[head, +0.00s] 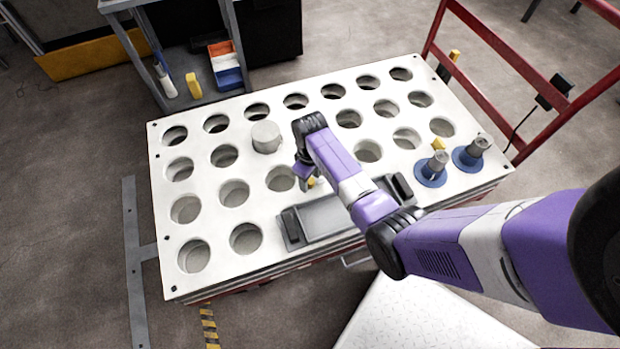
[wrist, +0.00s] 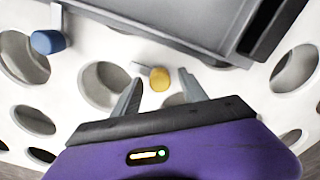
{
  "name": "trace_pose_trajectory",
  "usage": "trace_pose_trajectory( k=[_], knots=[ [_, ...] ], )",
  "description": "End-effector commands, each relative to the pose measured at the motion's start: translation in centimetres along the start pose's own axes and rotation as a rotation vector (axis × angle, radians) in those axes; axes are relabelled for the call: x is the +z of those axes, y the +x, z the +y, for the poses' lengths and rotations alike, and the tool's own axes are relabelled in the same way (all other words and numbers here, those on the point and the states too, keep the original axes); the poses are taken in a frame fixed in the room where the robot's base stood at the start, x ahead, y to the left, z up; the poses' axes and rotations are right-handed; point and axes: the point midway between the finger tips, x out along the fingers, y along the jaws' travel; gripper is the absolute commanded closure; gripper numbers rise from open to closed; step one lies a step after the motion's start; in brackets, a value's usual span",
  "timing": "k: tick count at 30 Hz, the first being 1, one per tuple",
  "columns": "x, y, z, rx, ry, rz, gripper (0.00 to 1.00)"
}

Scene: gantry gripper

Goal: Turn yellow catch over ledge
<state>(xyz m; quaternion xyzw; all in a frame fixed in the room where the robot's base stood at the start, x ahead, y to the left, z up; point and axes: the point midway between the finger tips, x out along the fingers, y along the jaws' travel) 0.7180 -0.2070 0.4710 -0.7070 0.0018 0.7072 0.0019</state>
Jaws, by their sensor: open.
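The yellow catch (wrist: 159,79) shows in the wrist view as a rounded yellow knob on a pale grey lever (wrist: 142,71). It lies on the white perforated plate beside the grey tray (wrist: 175,14). My gripper (wrist: 160,88) is open, its two fingertips on either side of the knob and apart from it. In the head view, a small bit of yellow (head: 311,182) shows at my gripper (head: 307,178), mostly hidden by the arm. A similar blue catch (wrist: 47,42) sits to the left in the wrist view. I cannot tell which edge is the ledge.
The white plate (head: 160,225) has many round holes. A grey cylinder (head: 266,137) stands in one hole. The tray (head: 335,216) has black end blocks. Two blue-based fittings (head: 432,173) stand at the right. A red rail (head: 500,50) runs behind right.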

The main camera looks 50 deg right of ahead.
Motion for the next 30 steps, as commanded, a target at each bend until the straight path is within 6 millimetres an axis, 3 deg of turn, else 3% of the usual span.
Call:
trace_pose_trajectory(
  k=[1,8,20,30],
  knots=[
    [-0.01,-0.02,0.01,0.000,0.000,0.000,0.54],
    [-0.01,-0.03,0.01,0.000,0.000,0.000,0.99],
    [-0.02,-0.19,-0.01,0.000,0.050,0.000,1.00],
    [-0.06,-0.37,-0.02,0.001,0.288,0.000,1.00]
  ],
)
